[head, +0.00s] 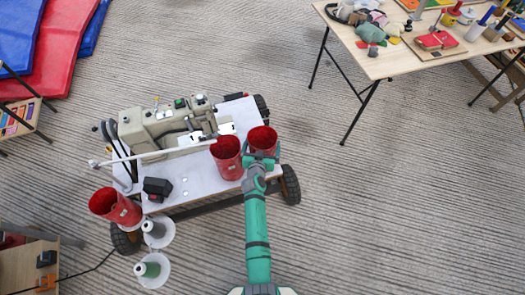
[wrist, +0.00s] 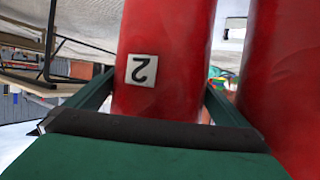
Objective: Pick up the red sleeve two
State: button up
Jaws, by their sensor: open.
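The red sleeve two (head: 263,136) stands on the right end of a white wheeled cart, a red open-topped tube. In the wrist view the sleeve (wrist: 165,45) shows a white label with an upside-down 2. My gripper (head: 262,158) is at its near side. In the wrist view my gripper's (wrist: 158,85) green fingers are open, one on each side of the sleeve. Whether they touch it, I cannot tell. Another red sleeve (head: 227,158) stands close on the left, and it fills the right of the wrist view (wrist: 285,80).
The white cart (head: 190,183) carries a beige sewing machine (head: 165,125) and a black box (head: 157,187). A third red sleeve (head: 117,207) leans at its left end, near two thread spools. A cluttered wooden table (head: 400,60) stands at top right. Floor on the right is clear.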

jog(key=c, duration=1)
jog(key=shift+c, duration=0.5)
jog(key=shift+r, duration=0.1)
